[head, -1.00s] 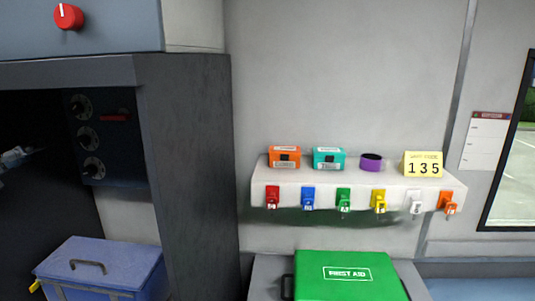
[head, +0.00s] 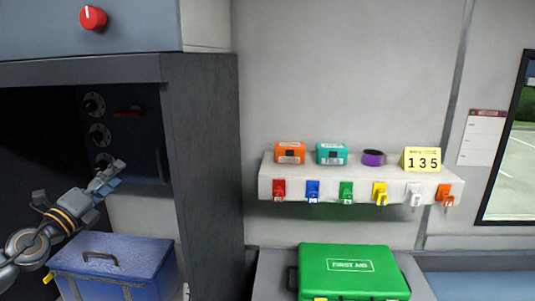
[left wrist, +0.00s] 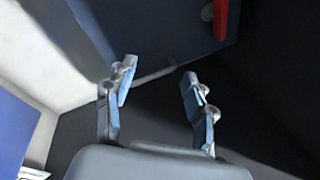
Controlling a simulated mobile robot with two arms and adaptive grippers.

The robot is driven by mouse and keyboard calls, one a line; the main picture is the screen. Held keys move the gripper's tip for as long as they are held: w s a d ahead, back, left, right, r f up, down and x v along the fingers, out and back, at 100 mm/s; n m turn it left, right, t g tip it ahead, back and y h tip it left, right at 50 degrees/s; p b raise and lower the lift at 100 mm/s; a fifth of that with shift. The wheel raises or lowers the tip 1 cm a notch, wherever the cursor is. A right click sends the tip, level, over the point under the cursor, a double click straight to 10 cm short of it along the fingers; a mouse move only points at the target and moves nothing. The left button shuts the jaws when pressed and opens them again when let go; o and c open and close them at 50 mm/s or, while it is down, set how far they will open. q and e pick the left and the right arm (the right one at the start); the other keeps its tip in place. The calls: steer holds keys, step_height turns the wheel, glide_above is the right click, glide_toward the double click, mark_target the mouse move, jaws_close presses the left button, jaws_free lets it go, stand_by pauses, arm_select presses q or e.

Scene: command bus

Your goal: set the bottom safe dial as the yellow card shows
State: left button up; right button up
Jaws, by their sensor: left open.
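The safe door (head: 140,140) is a dark panel inside the dark cabinet at left in the head view. It has a top dial (head: 95,104), a middle dial (head: 99,133) and a bottom dial (head: 102,158) in a column, with a red handle (head: 128,114) at their right. The yellow card (head: 422,160) reads 135 and stands on the white shelf. My left gripper (head: 108,176) is open and empty, just below the bottom dial and partly covering it. My right gripper is not in view.
A blue case (head: 150,262) stands below the safe. The cabinet's side wall (head: 200,180) is right of it. The shelf (head: 330,172) carries an orange box, a teal box, a purple roll and hanging coloured tags. A green first aid case (head: 350,260) is below.

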arm_select(q)
steer(key=s+d+f+n+y, duration=0.3)
steer(key=d+f+n+y, duration=0.1)
steer(key=d+f+n, duration=0.65)
steer(key=s+f+n+g+y, duration=0.5)
steer(key=s+f+n, duration=0.55)
steer(key=f, duration=0.55)
steer(key=s+d+f+n+g+h, duration=0.25)
steer(key=s+f+g, duration=0.35)
steer(key=s, duration=0.7)
steer(key=s+d+f+n+g+h, duration=0.1)
steer(key=s+d+f+n+g, duration=0.2)
steer(key=s+f+g, duration=0.75)
steer(key=s+f+t+b, duration=0.1)
steer(key=s+f+t, duration=0.1)
steer(key=f, duration=1)
steer(key=s+f+t+b, duration=0.1)
steer(key=s+f+t, duration=0.15)
steer(key=f, duration=0.95)
steer(key=s+a+f+g+b, duration=0.1)
steer(key=s+a+f+b, duration=0.1)
steer(key=s+f, duration=1.5)
step_height(320, 180, down, 3)
steer(key=shift+s+a+r+g, duration=0.2)
steer(key=shift+a+g, duration=0.1)
steer(key=shift+a, duration=0.1)
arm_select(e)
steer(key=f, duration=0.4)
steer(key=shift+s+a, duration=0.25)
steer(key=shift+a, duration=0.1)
